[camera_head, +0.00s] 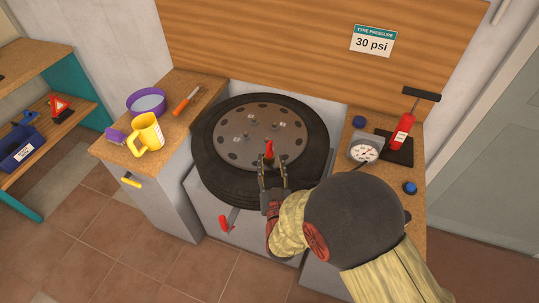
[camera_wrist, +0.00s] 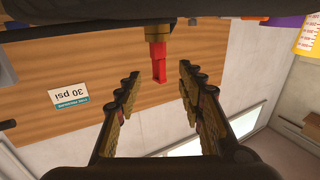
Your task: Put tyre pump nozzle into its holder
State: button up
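The red nozzle (camera_head: 268,148) stands over the wheel, near the tyre's inner edge. In the wrist view the red nozzle (camera_wrist: 158,62) joins a brass-coloured piece, just beyond and between my fingertips. My gripper (camera_head: 272,168) is open above the front part of the tyre; its fingers (camera_wrist: 158,88) stand apart with a gap around the nozzle's line. No clear contact shows. The red tyre pump (camera_head: 403,130) with a black handle stands on the right counter, beside a gauge (camera_head: 366,149). I cannot make out the nozzle's holder with certainty.
The black tyre (camera_head: 208,160) lies flat between two counters. A red-handled lever (camera_head: 225,223) is at the front panel. A blue knob (camera_head: 409,187) sits on the right counter.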

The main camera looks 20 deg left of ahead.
aim_at(270, 151)
jog(key=b+x, duration=0.1)
jog(key=x, duration=0.2)
jog(key=b+x, duration=0.1)
jog(key=x, duration=0.3)
jog(key=shift+d+f, duration=0.15)
jog(key=shift+f, duration=0.1)
jog(key=shift+c, duration=0.5)
grip_shut()
jog(key=shift+r, duration=0.1)
